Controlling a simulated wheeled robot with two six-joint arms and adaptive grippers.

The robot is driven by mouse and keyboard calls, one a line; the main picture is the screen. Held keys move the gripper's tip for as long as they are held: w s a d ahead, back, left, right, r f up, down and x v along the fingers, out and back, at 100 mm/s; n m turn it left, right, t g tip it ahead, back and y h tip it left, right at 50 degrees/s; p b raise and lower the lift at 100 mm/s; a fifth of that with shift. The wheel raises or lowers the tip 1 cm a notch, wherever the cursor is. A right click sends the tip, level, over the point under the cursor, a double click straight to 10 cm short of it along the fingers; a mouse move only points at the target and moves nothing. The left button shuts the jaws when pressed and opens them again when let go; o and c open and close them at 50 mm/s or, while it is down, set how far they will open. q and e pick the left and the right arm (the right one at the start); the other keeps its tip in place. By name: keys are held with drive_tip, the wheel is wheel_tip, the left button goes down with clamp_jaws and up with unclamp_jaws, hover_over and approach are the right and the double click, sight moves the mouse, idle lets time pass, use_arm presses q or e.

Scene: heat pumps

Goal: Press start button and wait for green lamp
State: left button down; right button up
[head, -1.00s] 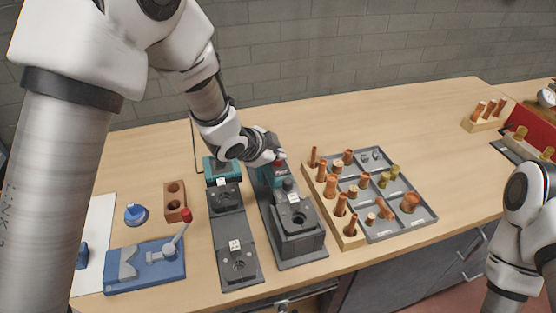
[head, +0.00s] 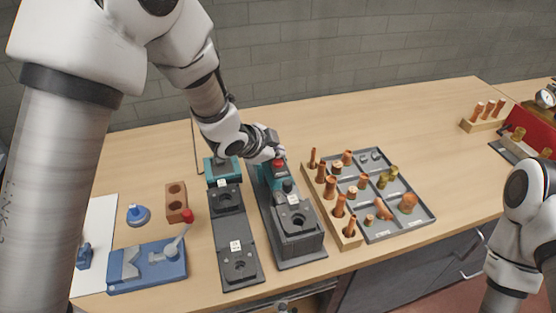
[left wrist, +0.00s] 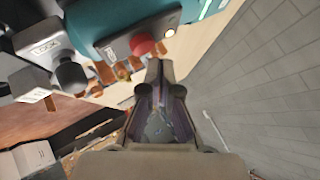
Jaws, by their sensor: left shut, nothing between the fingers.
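A dark press machine with a teal head (head: 268,178) stands on the bench, and a red button (head: 279,162) shows on its head. In the left wrist view the red button (left wrist: 144,46) sits on a grey labelled panel, with a small pale round lamp (left wrist: 170,33) beside it. The lamp looks whitish; I see no clear green. My left gripper (head: 274,155) is shut and empty, close behind the button; its closed fingers (left wrist: 157,75) show just below the button in the wrist view, apparently apart from it. My right gripper is out of view.
A second teal-headed machine (head: 222,183) stands close on the left. A grey tray (head: 385,229) and a wooden rack of copper parts stand to the right. A blue fixture (head: 145,268) with a red-knobbed lever is at front left. The back of the bench is clear.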

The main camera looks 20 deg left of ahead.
sight(277, 163)
use_arm(q)
drive_tip(key=shift+r+p, duration=2.3)
drive_tip(key=shift+r, duration=0.3)
drive_tip(key=shift+f, duration=0.1)
